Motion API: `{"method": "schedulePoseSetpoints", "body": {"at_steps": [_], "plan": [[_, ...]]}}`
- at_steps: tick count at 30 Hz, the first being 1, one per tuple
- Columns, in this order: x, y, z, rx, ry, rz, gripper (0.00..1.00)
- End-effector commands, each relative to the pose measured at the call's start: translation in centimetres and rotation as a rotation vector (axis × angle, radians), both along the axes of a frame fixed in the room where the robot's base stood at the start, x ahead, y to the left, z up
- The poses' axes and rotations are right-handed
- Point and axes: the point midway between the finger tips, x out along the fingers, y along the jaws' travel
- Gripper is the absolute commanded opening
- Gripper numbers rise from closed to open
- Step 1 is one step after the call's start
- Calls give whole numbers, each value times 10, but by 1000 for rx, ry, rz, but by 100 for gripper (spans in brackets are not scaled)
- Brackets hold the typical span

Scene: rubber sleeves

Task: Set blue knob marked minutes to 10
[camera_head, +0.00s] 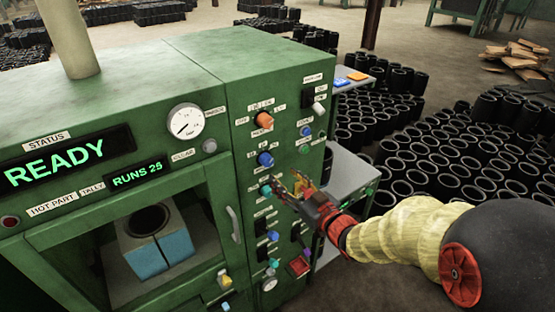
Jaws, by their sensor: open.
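The green machine's right-hand panel (242,140) carries several knobs with small white labels. One blue knob (265,159) sits below an orange knob (264,120). Another blue knob (273,236) is lower on the panel, and a smaller blue one (305,131) is to the right. The lettering is too small to tell which is marked minutes, and I cannot read any knob's setting. My gripper (288,187) is open in front of the panel, right of a teal knob (266,190) and below right of the upper blue knob. It hides part of the panel. Contact is unclear.
A display reading READY (60,160) and a round gauge (185,121) are on the machine's left part. A door handle (235,224) sticks out left of the panel. A grey shelf (350,172) stands at right, with many black sleeves (440,160) on the floor beyond.

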Motion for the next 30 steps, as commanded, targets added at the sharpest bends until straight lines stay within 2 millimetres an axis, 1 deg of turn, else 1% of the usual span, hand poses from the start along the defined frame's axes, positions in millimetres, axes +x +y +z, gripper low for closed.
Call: {"method": "schedulePoseSetpoints", "body": {"at_steps": [2,5,12,18,22,30], "plan": [[1,3,6,20,-13,7,48],[7,7,7,28,-10,7,48],[38,28,7,25,-11,6,48],[57,40,6,25,-10,4,48],[63,44,7,24,-10,4,48],[64,45,7,25,-10,4,48]]}}
